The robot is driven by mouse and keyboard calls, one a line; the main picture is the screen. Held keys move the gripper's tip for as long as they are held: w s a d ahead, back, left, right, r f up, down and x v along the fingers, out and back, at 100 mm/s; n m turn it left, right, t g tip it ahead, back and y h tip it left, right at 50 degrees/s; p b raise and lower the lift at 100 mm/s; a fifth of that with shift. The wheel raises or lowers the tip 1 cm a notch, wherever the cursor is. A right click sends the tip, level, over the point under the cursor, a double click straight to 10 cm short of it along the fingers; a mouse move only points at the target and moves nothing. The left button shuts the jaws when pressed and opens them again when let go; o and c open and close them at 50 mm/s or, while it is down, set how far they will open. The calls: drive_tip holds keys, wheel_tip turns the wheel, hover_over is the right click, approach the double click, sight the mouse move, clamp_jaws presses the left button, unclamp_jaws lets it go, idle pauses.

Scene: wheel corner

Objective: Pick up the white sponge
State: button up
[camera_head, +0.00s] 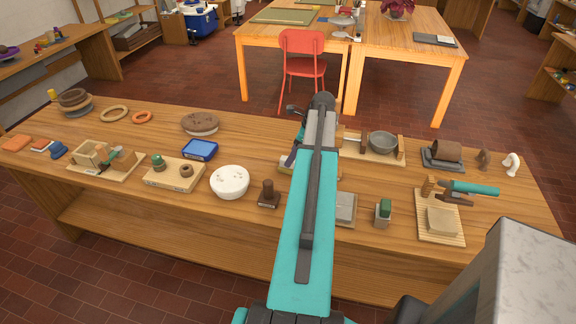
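A small white curved piece (511,163) stands at the bench's right end, and a cream block (440,220) sits on a slatted board; either could also be the sponge. My teal arm reaches forward over the bench.
The bench (360,242) is crowded. A grey bowl (383,142) stands right of my arm. A red chair (302,58) is behind the bench.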

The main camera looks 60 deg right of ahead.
drive_tip(key=shift+w+f, duration=0.1)
drive_tip(key=shift+p+x, duration=0.85)
drive_tip(key=shift+x, duration=0.35)
drive_tip(key=shift+p+x, duration=0.35)
drive_tip(key=shift+x, duration=0.9)
drive_tip(key=shift+a, duration=0.1)
drive_tip(key=c, duration=1.2)
drive_tip(key=shift+o, duration=0.2)
drive_tip(key=shift+r, duration=0.2)
drive_tip(key=shift+r+b, duration=0.95)
drive_tip(key=shift+r, duration=0.6)
drive_tip(key=s+a+b, duration=0.1)
drive_tip(key=s, duration=0.4)
drive_tip(key=s+a+r+b, duration=0.1)
drive_tip(key=s, duration=0.4)
drive_tip(key=s+a+b, duration=0.1)
drive_tip(key=s+b, duration=0.1)
drive_tip(key=s, duration=0.3)
drive_tip(key=shift+s+a+r, duration=0.2)
drive_tip(key=shift+s+r, duration=0.05)
drive_tip(key=shift+s, duration=0.05)
